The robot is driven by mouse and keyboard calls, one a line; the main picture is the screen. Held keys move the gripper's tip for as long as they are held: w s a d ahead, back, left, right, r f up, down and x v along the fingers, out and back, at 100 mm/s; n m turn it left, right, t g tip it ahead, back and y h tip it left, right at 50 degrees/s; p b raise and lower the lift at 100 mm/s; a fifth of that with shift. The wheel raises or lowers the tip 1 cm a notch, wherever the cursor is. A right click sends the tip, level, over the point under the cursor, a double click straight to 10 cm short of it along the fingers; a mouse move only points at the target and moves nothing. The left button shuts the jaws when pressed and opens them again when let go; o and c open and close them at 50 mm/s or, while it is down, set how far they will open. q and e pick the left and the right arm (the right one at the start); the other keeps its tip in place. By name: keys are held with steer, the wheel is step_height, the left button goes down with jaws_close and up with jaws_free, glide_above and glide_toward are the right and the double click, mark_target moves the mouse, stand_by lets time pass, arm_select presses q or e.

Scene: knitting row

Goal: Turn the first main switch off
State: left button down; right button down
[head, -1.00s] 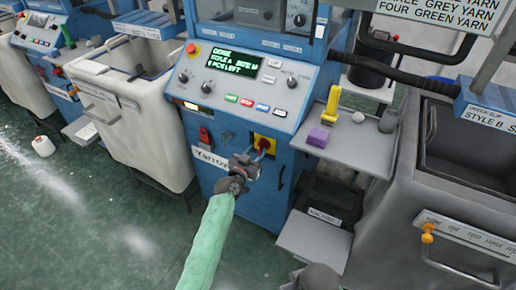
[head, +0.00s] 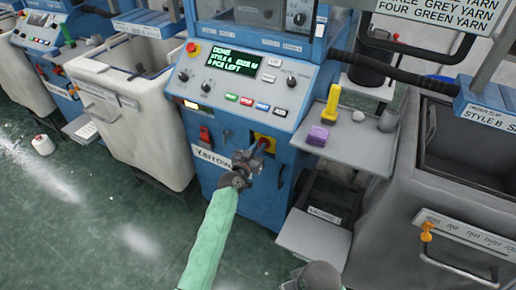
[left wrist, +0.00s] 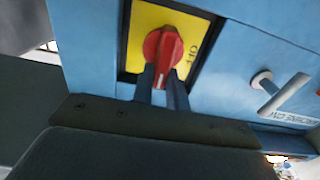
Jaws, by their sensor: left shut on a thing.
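The main switch is a red knob (left wrist: 165,52) on a yellow plate (left wrist: 193,50), on the front of the blue machine labelled Yarrow. Its yellow plate also shows in the head view (head: 270,140), where my gripper covers part of the knob. My left gripper (head: 262,146) reaches it from the front left. In the left wrist view its fingers (left wrist: 165,93) are shut on the knob's handle, one on each side. Lettering on the plate is turned and partly hidden. A grey rounded part of my right arm (head: 318,275) shows at the bottom edge; its jaws are hidden.
A display and buttons (head: 250,90) sit above. A grey shelf (head: 350,150) with a purple block (head: 317,136) juts out at right. Bins stand on both sides.

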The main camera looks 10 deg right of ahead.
arm_select(q)
steer(key=shift+n, duration=0.3)
steer(key=shift+w+a+f+n, duration=0.2)
steer(key=shift+a+f+n, duration=0.1)
steer(key=shift+n, duration=2.55)
steer(key=shift+w+a+f+n, duration=0.2)
steer(key=shift+a+f+n, duration=0.1)
steer(key=shift+n, duration=2.5)
steer(key=shift+w+a+f+n, duration=0.2)
steer(key=shift+f+n, duration=0.1)
steer(key=shift+n, duration=2.55)
steer(key=c, duration=1.4)
jaws_free()
steer(key=shift+f, duration=0.1)
